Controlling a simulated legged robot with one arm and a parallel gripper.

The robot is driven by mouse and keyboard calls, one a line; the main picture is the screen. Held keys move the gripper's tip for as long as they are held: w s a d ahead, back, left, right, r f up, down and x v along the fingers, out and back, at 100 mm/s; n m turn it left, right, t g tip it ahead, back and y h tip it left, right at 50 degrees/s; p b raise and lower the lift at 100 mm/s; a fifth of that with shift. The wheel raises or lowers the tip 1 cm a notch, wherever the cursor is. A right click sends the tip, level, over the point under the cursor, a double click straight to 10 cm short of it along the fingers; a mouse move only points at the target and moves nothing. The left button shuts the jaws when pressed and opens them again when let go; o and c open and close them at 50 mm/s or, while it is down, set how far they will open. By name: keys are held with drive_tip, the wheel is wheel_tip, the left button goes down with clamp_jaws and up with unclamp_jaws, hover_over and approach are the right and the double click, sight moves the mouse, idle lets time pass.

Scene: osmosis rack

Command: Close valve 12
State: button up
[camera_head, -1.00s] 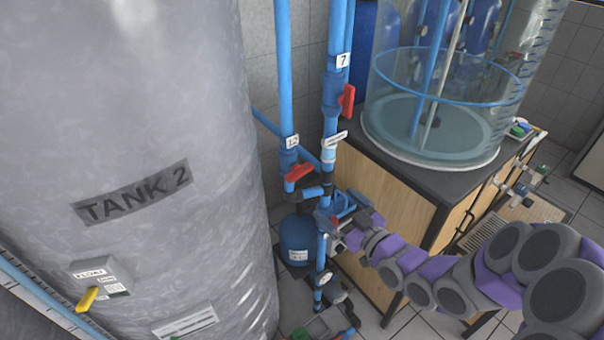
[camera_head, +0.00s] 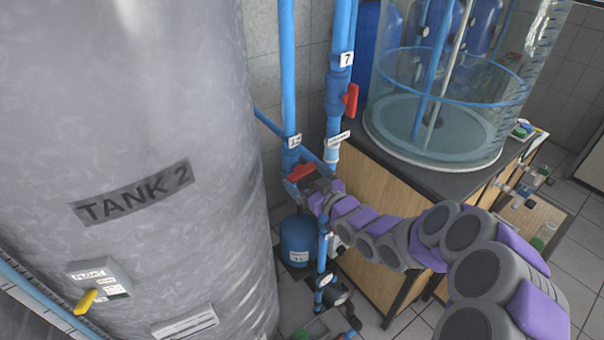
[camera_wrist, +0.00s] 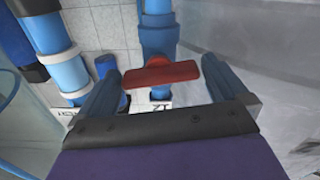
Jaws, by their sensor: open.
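Valve 12 has a red handle (camera_head: 302,171) on a vertical blue pipe, under a small white tag (camera_head: 294,141) marked 12. My gripper (camera_head: 296,186) is at this valve, just below the handle in the head view. In the wrist view the red handle (camera_wrist: 160,74) lies crosswise between the two blue fingers of my gripper (camera_wrist: 160,90). The fingers are open, one on each side of the handle, with small gaps. The tag (camera_wrist: 155,106) shows upside down behind the gripper's dark edge. Part of the valve body is hidden by my gripper.
Valve 7 with a red handle (camera_head: 351,100) is on the neighbouring pipe to the right. The large grey Tank 2 (camera_head: 150,240) stands close on the left. A wooden cabinet (camera_head: 386,190) carrying a clear cylindrical tank (camera_head: 450,110) is on the right. A blue vessel (camera_head: 297,240) stands below.

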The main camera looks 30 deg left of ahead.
drive_tip(key=shift+x, duration=0.9)
drive_tip(key=shift+d, duration=0.15)
drive_tip(key=c, duration=0.7)
drive_tip(key=shift+r+m+p, duration=0.2)
drive_tip(key=shift+m+p, duration=0.8)
drive_tip(key=shift+p, duration=0.2)
drive_tip(key=shift+c, duration=0.2)
drive_tip(key=o, duration=0.6)
drive_tip(key=shift+w, duration=0.1)
drive_tip(key=shift+o, duration=0.7)
drive_tip(key=shift+a+f, duration=0.15)
drive_tip(key=shift+a, duration=0.1)
